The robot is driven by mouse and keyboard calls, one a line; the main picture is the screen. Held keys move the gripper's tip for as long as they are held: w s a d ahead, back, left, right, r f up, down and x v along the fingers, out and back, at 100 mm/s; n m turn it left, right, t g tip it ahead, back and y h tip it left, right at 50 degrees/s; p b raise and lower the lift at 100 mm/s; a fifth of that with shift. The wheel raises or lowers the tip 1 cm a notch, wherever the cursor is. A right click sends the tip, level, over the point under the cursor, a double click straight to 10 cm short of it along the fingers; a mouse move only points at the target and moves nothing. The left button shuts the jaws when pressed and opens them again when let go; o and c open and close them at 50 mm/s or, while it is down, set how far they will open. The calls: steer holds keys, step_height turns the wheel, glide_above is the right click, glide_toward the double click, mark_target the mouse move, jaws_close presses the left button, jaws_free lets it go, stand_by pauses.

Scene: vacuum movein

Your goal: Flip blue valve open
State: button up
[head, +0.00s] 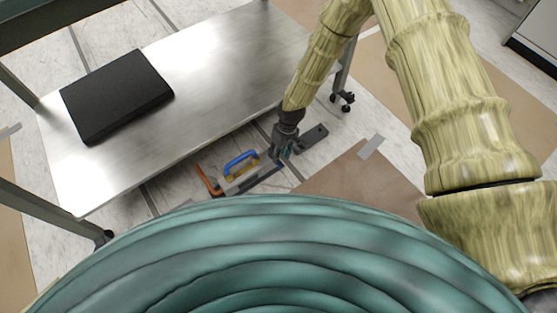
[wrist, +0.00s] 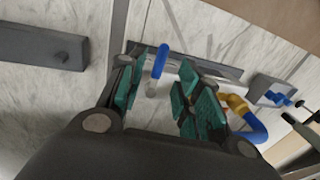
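A slim blue lever (wrist: 160,62), which looks like the blue valve's handle, stands up from a pale stem in the wrist view. It shows between my gripper's teal-padded fingers (wrist: 160,88), a little beyond the tips, with clear gaps to both sides. My gripper is open and nothing is held. In the head view my gripper (head: 283,143) is low over the right part of the floor assembly, beside the table. The lever is hidden or too small to tell there. Whether the fingers are level with the lever in depth I cannot tell.
A blue curved pipe (head: 240,161) with yellow fittings lies left of my gripper, and an orange handle (head: 208,180) farther left. A dark grey block (head: 312,137) lies right of it. A metal table (head: 215,75) with a black case (head: 117,95) stands behind. Brown board covers floor at right.

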steer(key=shift+s+a+f+b, duration=0.15)
steer(key=shift+f+b, duration=0.1)
steer(key=shift+f, duration=0.6)
steer(key=shift+s+a+f+b, duration=0.1)
steer(key=shift+a+f+b, duration=0.1)
steer(key=shift+f, duration=0.65)
steer(key=shift+d, duration=0.1)
jaws_close()
